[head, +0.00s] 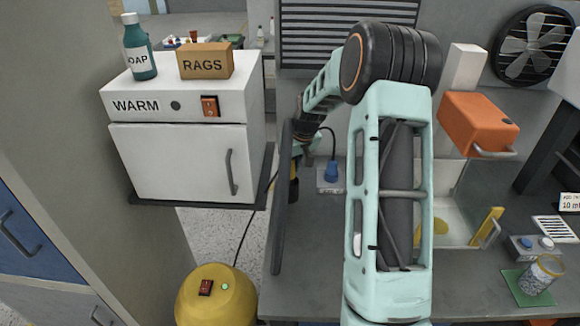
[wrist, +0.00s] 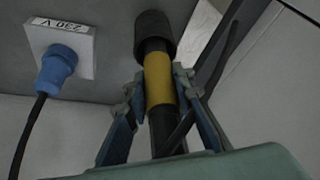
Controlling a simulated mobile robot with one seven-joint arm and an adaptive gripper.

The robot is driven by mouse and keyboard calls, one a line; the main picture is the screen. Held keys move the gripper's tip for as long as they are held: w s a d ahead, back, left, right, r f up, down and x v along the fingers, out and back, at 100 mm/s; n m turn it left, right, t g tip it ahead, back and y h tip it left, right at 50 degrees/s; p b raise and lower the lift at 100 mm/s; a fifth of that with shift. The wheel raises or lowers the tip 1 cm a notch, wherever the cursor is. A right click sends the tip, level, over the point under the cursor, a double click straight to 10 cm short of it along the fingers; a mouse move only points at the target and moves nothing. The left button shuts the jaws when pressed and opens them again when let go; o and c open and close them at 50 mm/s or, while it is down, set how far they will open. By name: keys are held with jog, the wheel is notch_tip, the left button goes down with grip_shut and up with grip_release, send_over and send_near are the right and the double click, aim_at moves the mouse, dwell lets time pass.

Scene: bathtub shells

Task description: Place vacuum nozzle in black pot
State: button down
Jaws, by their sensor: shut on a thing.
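The vacuum nozzle (wrist: 158,78) is a black tube with a yellow band and a wider black end. My gripper (wrist: 158,88) is shut on it around the yellow band, one finger on each side. In the head view my gripper (head: 304,152) is beyond the arm, left of the blue plug, and partly hidden. The nozzle (head: 293,188) hangs there beside the grey bench's left edge. I cannot make out a black pot in either view.
A yellow vacuum body (head: 215,298) stands on the floor at lower left. A blue plug (head: 331,172) sits in a socket on the bench. A white warming cabinet (head: 170,160) is at left. An orange box (head: 477,122) and a drinking glass (head: 541,274) are at right.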

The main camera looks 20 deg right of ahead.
jog(key=shift+f, duration=0.1)
jog(key=c, duration=1.7)
grip_release()
jog(key=shift+o, duration=0.2)
jog(key=shift+r, duration=0.55)
jog(key=b+v, duration=0.1)
jog(key=v, duration=1)
jog(key=shift+s, duration=0.2)
